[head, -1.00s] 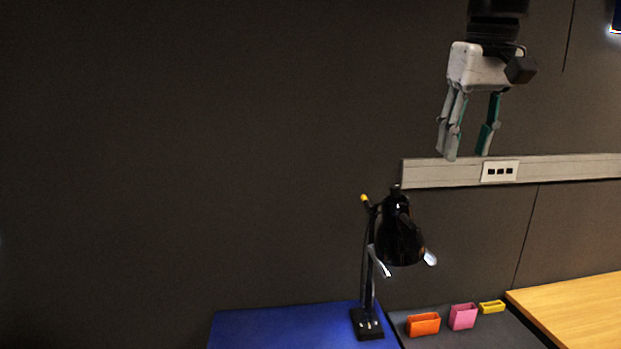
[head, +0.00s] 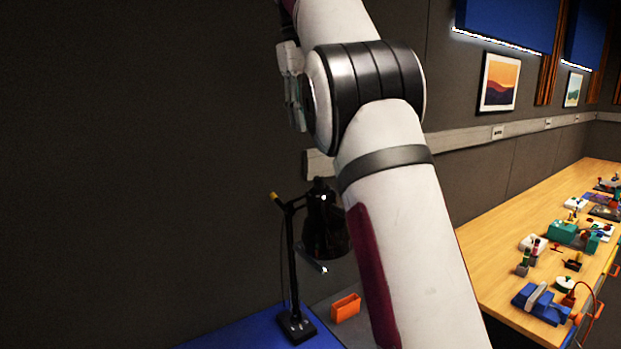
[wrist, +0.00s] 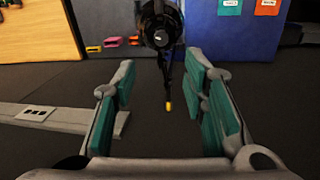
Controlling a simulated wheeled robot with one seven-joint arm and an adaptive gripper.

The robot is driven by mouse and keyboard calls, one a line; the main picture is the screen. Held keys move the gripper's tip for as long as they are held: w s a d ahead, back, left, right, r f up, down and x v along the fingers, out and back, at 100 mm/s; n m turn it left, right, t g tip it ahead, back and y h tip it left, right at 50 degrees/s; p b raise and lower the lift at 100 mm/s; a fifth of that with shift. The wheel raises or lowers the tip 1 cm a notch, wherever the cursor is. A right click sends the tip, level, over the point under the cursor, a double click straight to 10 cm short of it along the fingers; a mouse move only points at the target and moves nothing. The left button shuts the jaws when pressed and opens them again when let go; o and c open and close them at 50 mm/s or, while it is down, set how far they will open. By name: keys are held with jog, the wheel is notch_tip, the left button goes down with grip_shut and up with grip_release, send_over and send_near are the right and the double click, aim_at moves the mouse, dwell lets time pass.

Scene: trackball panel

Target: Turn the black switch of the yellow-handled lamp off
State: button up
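The black desk lamp (head: 325,225) stands on a blue surface, with a yellow tip (head: 274,197) at the upper end of its stand. Its base (head: 296,326) is black. In the wrist view the lamp head (wrist: 158,28) is at top centre, and the yellow tip (wrist: 167,105) shows between my fingers. I cannot clearly make out the black switch. My gripper (wrist: 160,70) is open and empty. In the head view my gripper (head: 296,95) is above the lamp, partly hidden behind my arm, and apart from it.
An orange holder (head: 345,307) stands beside the lamp; pink and yellow ones show in the wrist view. A pale wall rail (head: 319,164) runs behind the lamp. A wooden bench (head: 490,255) with several devices is at right. My arm covers the middle of the head view.

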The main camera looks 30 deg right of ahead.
aim_at(319, 178)
jog(key=f, duration=0.3)
jog(key=d+f, duration=0.1)
jog(key=f, duration=0.7)
jog(key=shift+s+d+f, duration=0.15)
jog(key=shift+d+f, duration=0.1)
jog(key=shift+d, duration=0.1)
jog(key=shift+d+f, duration=0.1)
jog(key=shift+f, duration=0.55)
grip_shut()
